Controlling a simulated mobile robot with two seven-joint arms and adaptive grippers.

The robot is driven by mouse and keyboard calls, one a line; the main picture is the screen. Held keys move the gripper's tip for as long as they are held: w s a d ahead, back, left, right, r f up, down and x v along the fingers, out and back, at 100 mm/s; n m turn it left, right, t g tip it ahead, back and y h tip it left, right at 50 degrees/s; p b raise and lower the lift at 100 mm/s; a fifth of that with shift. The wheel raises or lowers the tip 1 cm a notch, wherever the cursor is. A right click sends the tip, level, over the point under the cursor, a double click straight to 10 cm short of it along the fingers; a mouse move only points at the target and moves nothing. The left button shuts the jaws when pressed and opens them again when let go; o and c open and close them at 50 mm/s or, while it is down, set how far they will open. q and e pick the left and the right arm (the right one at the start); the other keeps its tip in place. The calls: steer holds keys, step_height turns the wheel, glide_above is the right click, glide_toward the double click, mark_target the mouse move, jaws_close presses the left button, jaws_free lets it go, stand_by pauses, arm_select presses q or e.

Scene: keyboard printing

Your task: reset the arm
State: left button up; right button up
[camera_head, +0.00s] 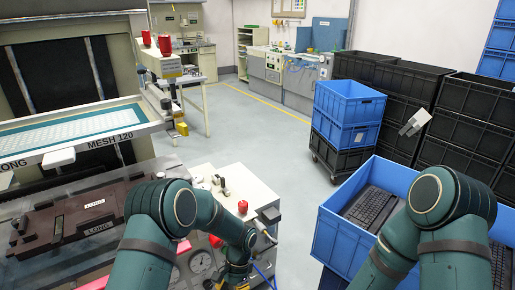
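My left arm comes in from the lower left. It bends at a dark teal elbow joint, and its forearm runs down over the control panel of the printing machine to the bottom edge. My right arm stands at the lower right, bent over the blue crate (338,226). Neither gripper shows clearly; both hands seem to lie below or behind the visible arm links. A dark keyboard (369,208) lies in the blue crate, partly hidden by my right arm.
The printing machine has a framed screen (95,146) and a dark brown fixture (70,222) at left. Stacked blue crates (347,103) and black crates (468,135) stand at right. The grey floor (255,130) between is clear.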

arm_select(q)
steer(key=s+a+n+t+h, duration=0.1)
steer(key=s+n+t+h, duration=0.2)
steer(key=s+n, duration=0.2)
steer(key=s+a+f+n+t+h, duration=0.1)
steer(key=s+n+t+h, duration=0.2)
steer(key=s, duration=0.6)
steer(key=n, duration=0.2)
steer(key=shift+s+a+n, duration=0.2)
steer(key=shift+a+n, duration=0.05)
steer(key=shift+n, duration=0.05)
